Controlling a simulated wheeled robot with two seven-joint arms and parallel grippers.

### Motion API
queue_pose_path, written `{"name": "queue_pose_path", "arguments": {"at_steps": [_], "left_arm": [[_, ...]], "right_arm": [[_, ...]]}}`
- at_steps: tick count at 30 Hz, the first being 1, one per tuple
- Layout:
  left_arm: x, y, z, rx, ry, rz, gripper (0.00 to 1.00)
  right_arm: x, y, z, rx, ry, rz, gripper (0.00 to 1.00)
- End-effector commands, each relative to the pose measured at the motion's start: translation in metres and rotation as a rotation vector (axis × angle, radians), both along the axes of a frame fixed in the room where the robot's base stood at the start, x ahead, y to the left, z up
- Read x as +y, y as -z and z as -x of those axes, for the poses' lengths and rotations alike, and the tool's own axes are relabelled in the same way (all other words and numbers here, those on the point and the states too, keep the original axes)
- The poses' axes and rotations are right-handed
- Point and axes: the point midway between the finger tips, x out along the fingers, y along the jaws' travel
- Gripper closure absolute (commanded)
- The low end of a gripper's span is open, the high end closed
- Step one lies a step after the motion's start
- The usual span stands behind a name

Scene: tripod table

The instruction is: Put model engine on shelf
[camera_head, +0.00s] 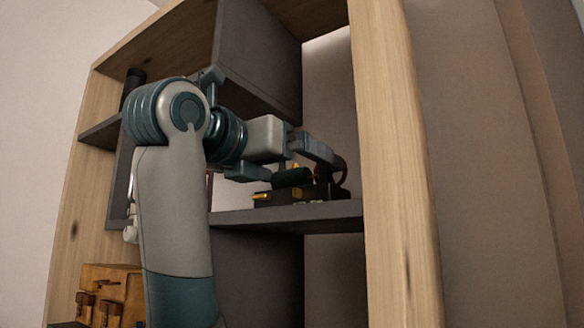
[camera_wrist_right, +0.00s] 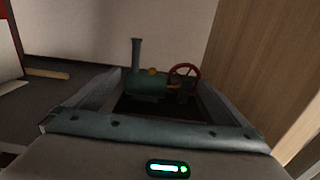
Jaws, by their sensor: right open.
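The model engine (camera_head: 318,192) has a dark base, a green boiler and a red wheel. It stands upright on the dark middle shelf board (camera_head: 285,216) of the wooden shelf unit. In the right wrist view the engine (camera_wrist_right: 147,87) shows its chimney and red wheel. My right gripper (camera_head: 285,162) is open, with one finger on each side of the engine. In the right wrist view the gripper's fingers (camera_wrist_right: 160,88) flank it. Whether they touch it cannot be told. The engine's lower part is partly hidden. My left gripper is not in view.
A thick wooden side panel (camera_head: 395,150) stands close to the right of the engine. A dark upright divider (camera_head: 258,60) is above. A wooden object (camera_head: 107,290) sits at lower left, and a dark cylinder (camera_head: 133,78) at upper left. A light strip (camera_wrist_right: 47,73) lies left on the shelf.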

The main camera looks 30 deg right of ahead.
Motion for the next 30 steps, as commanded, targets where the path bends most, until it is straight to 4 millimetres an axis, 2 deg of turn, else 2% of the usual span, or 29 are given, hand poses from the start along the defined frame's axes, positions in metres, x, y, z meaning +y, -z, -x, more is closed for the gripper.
{"name": "queue_pose_path", "arguments": {"at_steps": [3,8,12,24,30], "left_arm": [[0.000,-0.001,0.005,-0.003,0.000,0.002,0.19],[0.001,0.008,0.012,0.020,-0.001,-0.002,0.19],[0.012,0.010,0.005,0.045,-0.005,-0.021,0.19],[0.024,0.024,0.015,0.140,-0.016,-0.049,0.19],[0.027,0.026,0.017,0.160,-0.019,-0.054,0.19]], "right_arm": [[0.000,-0.003,0.000,0.000,0.001,0.000,0.00],[0.013,-0.001,0.005,-0.001,-0.002,0.000,0.00],[0.031,0.000,0.012,0.000,-0.004,0.001,0.00],[0.092,-0.001,0.038,0.001,-0.003,0.001,0.00],[0.108,-0.001,0.045,0.000,0.000,0.000,0.00]]}}
